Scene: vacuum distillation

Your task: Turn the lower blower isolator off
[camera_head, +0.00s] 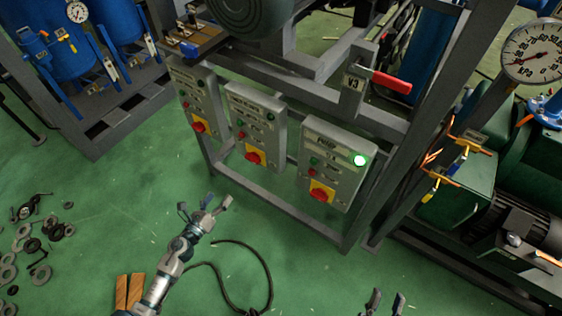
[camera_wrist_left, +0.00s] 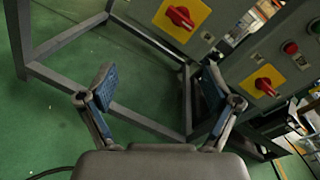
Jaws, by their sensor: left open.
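Three grey control boxes hang on the frame: a left box (camera_head: 196,95), a middle box (camera_head: 258,110) and a right box (camera_head: 335,140). Each has a red rotary isolator knob on a yellow plate: left knob (camera_head: 199,127), middle knob (camera_head: 254,158), right knob (camera_head: 320,195). The labels are too small to read surely; the right one seems to say pump. My left gripper (camera_head: 204,204) is open and empty, below and apart from the boxes. The left wrist view shows two red knobs (camera_wrist_left: 180,17) (camera_wrist_left: 264,86) beyond its spread fingers. My right gripper (camera_head: 386,302) is open at the bottom edge.
A lit green lamp (camera_head: 360,160) is on the right box. Grey frame rails (camera_head: 275,205) run below the boxes. A red valve handle (camera_head: 391,82) juts out above. A black cable (camera_head: 262,262) and scattered rings (camera_head: 30,243) lie on the green floor.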

